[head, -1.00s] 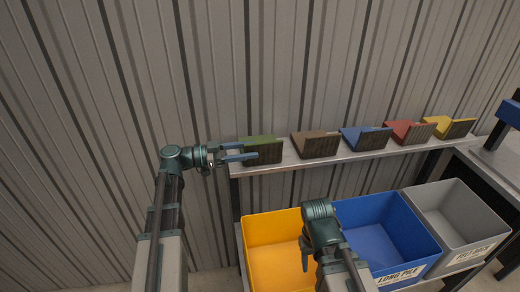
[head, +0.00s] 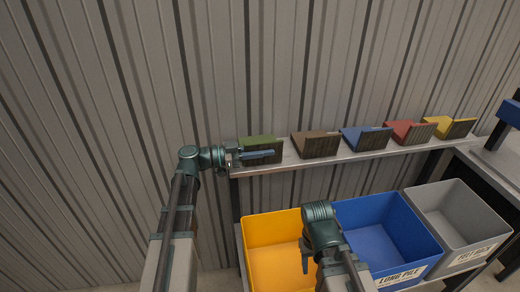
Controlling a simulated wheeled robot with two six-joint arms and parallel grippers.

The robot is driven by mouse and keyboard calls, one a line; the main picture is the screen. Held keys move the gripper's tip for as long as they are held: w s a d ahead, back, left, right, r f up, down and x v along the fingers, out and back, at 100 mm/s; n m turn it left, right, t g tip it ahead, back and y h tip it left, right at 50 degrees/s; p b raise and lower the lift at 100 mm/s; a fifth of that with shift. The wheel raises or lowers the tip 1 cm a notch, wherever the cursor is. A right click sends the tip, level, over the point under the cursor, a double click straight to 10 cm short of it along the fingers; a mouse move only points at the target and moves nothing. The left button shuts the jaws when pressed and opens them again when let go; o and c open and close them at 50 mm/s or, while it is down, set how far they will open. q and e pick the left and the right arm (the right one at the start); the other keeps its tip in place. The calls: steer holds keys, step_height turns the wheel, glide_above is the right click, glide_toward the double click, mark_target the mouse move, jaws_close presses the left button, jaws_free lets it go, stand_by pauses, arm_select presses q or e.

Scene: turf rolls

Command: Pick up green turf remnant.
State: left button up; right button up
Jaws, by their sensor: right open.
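The green turf remnant (head: 259,140) is a folded piece with a green top and dark underside, at the left end of a narrow metal shelf (head: 285,163). My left gripper (head: 254,154) is at the remnant, reaching in from the left. One blue finger lies across the remnant's front. The other finger is mostly hidden, so I cannot tell whether the jaws grip it. The remnant still appears to rest on the shelf. My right gripper (head: 305,258) points down over the yellow bin, open, with nothing seen in it.
Brown (head: 316,144), blue (head: 366,138), red (head: 410,132) and yellow (head: 449,127) remnants sit along the shelf to the right. Below are a yellow bin (head: 272,229), a blue bin (head: 415,228) and a grey bin (head: 480,212). A corrugated wall (head: 300,70) stands close behind.

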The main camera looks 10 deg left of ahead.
arm_select(q)
jaws_close()
steer(key=shift+r, duration=0.1)
